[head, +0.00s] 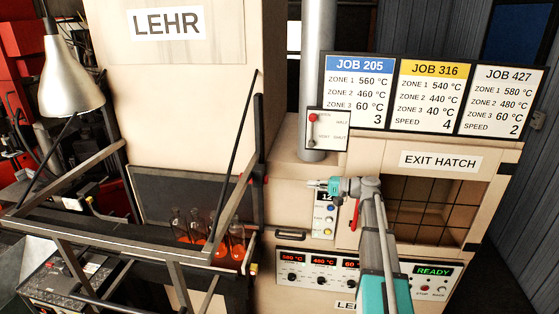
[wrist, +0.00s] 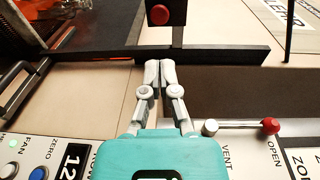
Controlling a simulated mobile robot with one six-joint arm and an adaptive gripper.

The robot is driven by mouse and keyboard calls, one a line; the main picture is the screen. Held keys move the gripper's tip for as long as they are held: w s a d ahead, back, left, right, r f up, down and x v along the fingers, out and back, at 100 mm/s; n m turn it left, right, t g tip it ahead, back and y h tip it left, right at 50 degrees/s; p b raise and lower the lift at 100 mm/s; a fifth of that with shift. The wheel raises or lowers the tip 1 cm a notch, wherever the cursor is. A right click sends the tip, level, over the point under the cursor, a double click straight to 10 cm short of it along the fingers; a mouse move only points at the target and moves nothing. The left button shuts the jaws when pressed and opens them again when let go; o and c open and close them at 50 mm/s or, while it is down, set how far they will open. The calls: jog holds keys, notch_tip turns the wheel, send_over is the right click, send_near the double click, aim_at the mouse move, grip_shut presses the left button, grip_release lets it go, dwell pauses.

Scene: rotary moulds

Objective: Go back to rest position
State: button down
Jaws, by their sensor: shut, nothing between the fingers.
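My gripper (head: 316,184) is at the front of the LEHR machine, beside a small white control panel (head: 325,225) with buttons, pointing left in the head view. In the wrist view my gripper (wrist: 159,66) has both grey fingers together at the tips, with nothing between them. It lies in front of a cream surface and below a dark bar (wrist: 220,55). A red-ended lever (wrist: 270,126) sits to its right in the wrist view, near VENT and OPEN labels. Whether the fingers touch anything cannot be told.
The exit hatch (head: 428,208) has a dark grid front. Job boards (head: 430,95) stand above it. A panel (head: 435,271) reads READY. Several orange-glowing bottles (head: 209,235) stand at a dark opening on the left, behind metal rails (head: 105,240). A lamp (head: 66,85) hangs at upper left.

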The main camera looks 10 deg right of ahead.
jog(key=s+a+f+n+g+h+b, duration=0.1)
jog(key=s+a+f+g+h+b, duration=0.25)
jog(key=s+a+f, duration=0.45)
jog(key=s+a+f+n+g+h+b, duration=0.2)
jog(key=s+a+f+h+b, duration=0.15)
jog(key=f, duration=0.85)
jog(key=s+a+f+n+g+h+b, duration=0.1)
jog(key=s+f+n+g+h+b, duration=0.1)
jog(key=s+f+h+b, duration=0.6)
jog(key=s+f, duration=0.4)
jog(key=shift+s+f+h, duration=0.3)
jog(key=shift+s, duration=0.1)
